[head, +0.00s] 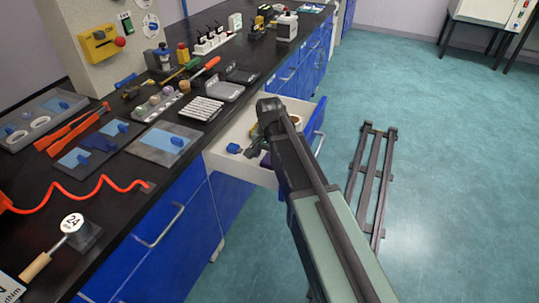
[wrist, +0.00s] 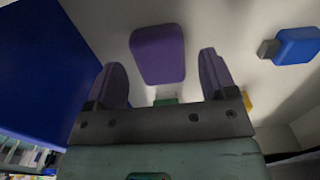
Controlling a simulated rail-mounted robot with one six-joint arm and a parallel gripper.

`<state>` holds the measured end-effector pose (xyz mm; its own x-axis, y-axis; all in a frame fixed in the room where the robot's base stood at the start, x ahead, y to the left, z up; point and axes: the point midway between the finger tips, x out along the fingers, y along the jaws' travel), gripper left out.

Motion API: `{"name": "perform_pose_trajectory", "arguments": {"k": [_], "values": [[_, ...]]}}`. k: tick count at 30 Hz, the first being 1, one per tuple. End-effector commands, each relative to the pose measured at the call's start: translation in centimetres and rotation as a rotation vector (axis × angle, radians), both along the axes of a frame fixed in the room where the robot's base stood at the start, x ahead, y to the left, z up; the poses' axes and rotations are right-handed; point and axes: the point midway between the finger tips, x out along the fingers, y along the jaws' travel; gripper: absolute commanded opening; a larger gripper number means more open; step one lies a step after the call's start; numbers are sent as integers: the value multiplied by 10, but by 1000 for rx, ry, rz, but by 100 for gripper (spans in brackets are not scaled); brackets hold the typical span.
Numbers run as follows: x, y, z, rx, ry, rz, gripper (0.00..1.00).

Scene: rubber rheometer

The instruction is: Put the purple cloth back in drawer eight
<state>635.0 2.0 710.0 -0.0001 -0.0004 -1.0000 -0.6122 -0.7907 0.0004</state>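The purple cloth (wrist: 158,53) shows in the wrist view as a rounded purple block on the pale floor of an open drawer (head: 228,163). My gripper (wrist: 161,66) is open, with its two fingers apart and the purple cloth in the picture between and just beyond the tips. Clear gaps show on both sides, so the fingers do not grip it. In the head view my gripper is down at the open drawer, largely hidden by my arm. A small bit of purple (head: 266,160) shows there. I cannot read a drawer number.
A blue item with a grey end (wrist: 298,46) lies right of the purple cloth. A blue panel (wrist: 40,70) stands close on the left. The black bench top (head: 110,190) holds tools, trays and a red coiled cord (head: 105,184).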

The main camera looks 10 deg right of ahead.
Motion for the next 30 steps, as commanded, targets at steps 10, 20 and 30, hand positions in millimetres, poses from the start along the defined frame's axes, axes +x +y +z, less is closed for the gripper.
{"name": "perform_pose_trajectory", "arguments": {"k": [10, 20, 30], "values": [[0, 0, 8, 0, 0, 0, 78], [0, 0, 86, 0, 0, 0, 78], [0, 0, 135, 1, -1, 0, 78]]}}
